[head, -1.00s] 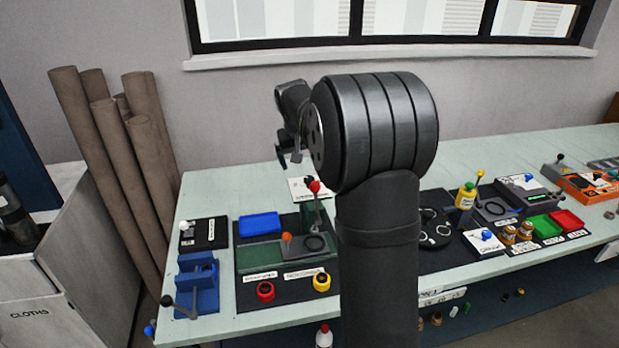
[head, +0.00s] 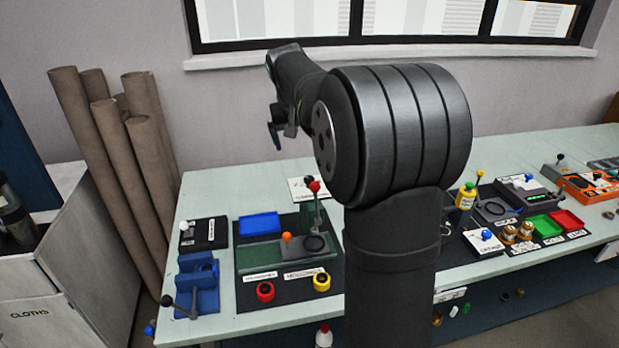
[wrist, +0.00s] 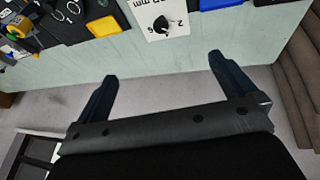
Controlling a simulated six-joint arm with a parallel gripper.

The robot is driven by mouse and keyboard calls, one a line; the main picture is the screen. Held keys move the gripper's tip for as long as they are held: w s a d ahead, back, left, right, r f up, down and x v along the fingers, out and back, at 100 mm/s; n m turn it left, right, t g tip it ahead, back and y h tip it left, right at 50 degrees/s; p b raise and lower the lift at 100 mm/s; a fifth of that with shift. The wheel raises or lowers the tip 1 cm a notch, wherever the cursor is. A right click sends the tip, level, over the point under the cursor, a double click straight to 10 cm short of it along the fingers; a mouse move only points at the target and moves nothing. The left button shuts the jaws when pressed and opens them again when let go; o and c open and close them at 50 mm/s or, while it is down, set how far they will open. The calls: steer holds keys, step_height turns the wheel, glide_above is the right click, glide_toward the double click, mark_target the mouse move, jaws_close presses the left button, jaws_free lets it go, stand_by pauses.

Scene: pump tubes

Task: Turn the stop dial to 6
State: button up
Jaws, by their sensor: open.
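The stop dial is a black knob (wrist: 162,24) on a white plate with printed numbers, at the top middle of the wrist view. A 2 and a 6 show beside the knob; I cannot tell which number it points to. In the head view, a white plate (head: 298,190) with a dark knob, which looks like the same one, lies at the back of the bench, partly behind a red-balled lever. My gripper (wrist: 163,86) is open and empty, its two dark fingers wide apart and clear of the dial. In the head view my gripper (head: 277,135) hangs above the bench.
The red-balled lever (head: 315,188) stands upright near the plate. A blue tray (head: 260,223), black box (head: 204,234) and blue fixture (head: 198,283) lie left of it. Red (head: 265,291) and yellow (head: 321,281) rings sit in front. A yellow bottle (head: 466,196) stands right.

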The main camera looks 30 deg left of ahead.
steer(key=shift+s+r, duration=0.25)
steer(key=shift+r, duration=0.45)
